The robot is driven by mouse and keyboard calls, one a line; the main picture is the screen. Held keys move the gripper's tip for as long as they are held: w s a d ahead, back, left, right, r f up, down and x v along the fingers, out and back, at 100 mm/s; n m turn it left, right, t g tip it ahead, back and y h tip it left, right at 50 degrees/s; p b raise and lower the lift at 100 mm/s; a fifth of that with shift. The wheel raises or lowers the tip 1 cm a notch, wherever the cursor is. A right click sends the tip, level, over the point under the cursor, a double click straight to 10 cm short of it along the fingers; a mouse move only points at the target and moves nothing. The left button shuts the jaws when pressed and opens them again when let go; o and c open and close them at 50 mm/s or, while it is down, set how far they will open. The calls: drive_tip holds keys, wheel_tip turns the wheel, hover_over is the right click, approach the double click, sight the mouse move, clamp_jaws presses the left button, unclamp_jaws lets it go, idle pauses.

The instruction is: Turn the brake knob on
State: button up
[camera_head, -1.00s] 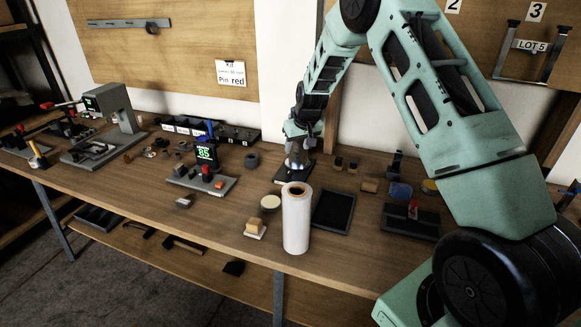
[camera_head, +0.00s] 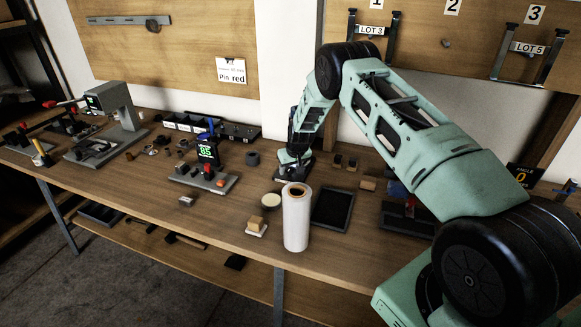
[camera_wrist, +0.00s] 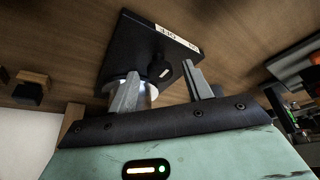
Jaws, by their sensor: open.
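The brake knob (camera_wrist: 159,71) shows in the wrist view as a small dark knob with a pale mark, on a black plate (camera_wrist: 124,50) with a white ON/OFF label (camera_wrist: 178,36). My gripper (camera_wrist: 163,86) is open, with one finger on each side of the knob's line and nothing held between them. I cannot tell whether either finger touches the knob. A pale, lit cylinder (camera_wrist: 152,91) shows partly behind the left finger. In the head view the dark base (camera_head: 281,174) stands on the bench under my gripper (camera_head: 291,163), which largely hides the knob.
A white roll (camera_head: 296,220) stands upright near the bench's front edge, with a black tray (camera_head: 332,209) to its right. A fixture with a green display (camera_head: 207,152) is to the left. Small blocks (camera_head: 345,162) lie right of my gripper.

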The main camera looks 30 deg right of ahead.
drive_tip(key=c, duration=1)
drive_tip(key=shift+o, duration=0.2)
